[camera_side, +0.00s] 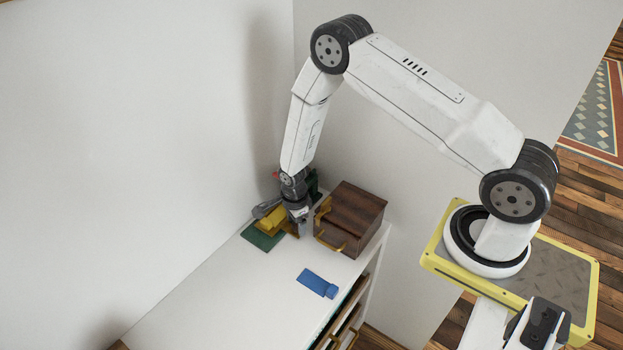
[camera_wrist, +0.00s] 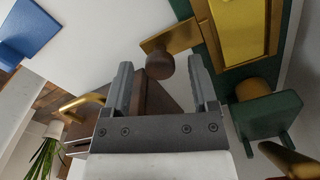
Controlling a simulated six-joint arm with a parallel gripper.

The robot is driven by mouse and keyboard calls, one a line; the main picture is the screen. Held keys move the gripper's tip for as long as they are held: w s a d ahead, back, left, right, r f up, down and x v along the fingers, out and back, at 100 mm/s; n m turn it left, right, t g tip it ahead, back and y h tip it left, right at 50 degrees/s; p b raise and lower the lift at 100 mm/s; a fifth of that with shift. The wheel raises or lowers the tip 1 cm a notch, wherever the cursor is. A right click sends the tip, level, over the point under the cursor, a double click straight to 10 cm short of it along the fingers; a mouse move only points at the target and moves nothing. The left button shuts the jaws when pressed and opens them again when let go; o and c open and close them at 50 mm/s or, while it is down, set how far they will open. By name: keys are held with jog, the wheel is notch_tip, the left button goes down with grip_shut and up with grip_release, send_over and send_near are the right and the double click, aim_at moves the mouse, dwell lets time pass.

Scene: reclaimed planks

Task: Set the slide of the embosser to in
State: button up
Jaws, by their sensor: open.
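The embosser stands near the wall at the far end of the white top; its green base (camera_side: 262,238) and yellow-gold body (camera_side: 270,219) show in the side view. In the wrist view its gold body (camera_wrist: 243,28) is at upper right. A brass slide plate (camera_wrist: 172,37) sticks out from the body's left side and carries a round brown knob (camera_wrist: 160,66). My gripper (camera_side: 304,231) is low beside the embosser and partly hides it. In the wrist view my gripper (camera_wrist: 160,62) is open, with the knob between the fingertips; I see gaps on both sides.
A dark wooden box (camera_side: 356,210) with brass handles stands close to the right of my gripper. A blue object (camera_side: 318,283) lies nearer the front and also shows in the wrist view (camera_wrist: 27,32). The front left of the white top (camera_side: 220,300) is clear.

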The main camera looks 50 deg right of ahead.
jog(key=shift+r, duration=3.8)
jog(key=n, duration=0.2)
jog(key=a+n, duration=0.1)
jog(key=n, duration=0.2)
jog(key=shift+f+n, duration=0.15)
jog(key=shift+n, duration=0.15)
jog(key=n+h, duration=0.1)
jog(key=n, duration=0.9)
jog(key=w+a+n+g+h, duration=0.1)
jog(key=n, duration=0.9)
jog(key=a+n+h, duration=0.1)
jog(key=n+h, duration=0.1)
jog(key=n, duration=0.8)
jog(key=shift+w+a+f+g, duration=0.15)
jog(key=shift+w+g, duration=0.05)
jog(key=shift+g, duration=0.2)
jog(key=shift+x, duration=3.9)
